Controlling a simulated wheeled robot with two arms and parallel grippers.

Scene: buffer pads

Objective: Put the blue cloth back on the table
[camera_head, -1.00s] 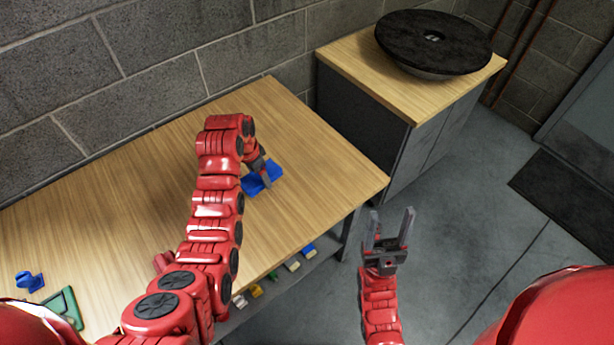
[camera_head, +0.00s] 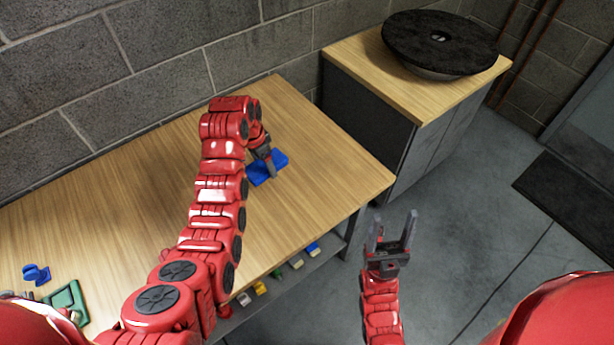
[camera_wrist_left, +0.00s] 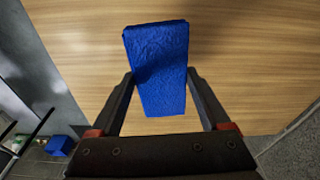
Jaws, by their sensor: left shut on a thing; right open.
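The blue cloth (camera_head: 267,167) is a flat blue piece over the right part of the wooden table (camera_head: 310,140). My left gripper (camera_head: 271,170) is shut on it, pointing down. In the left wrist view the cloth (camera_wrist_left: 160,65) sits between the two fingers and extends beyond their tips, with wood grain behind it. I cannot tell whether the cloth touches the tabletop. My right gripper (camera_head: 392,238) is open and empty, out over the floor to the right of the table's front edge.
A cabinet (camera_head: 405,85) with a round black-topped object (camera_head: 440,42) stands beyond the table's right end. A small blue item (camera_head: 37,274) and a green item (camera_head: 68,300) lie at the table's left. Several small coloured things sit on a low shelf (camera_head: 275,290). The table's middle is clear.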

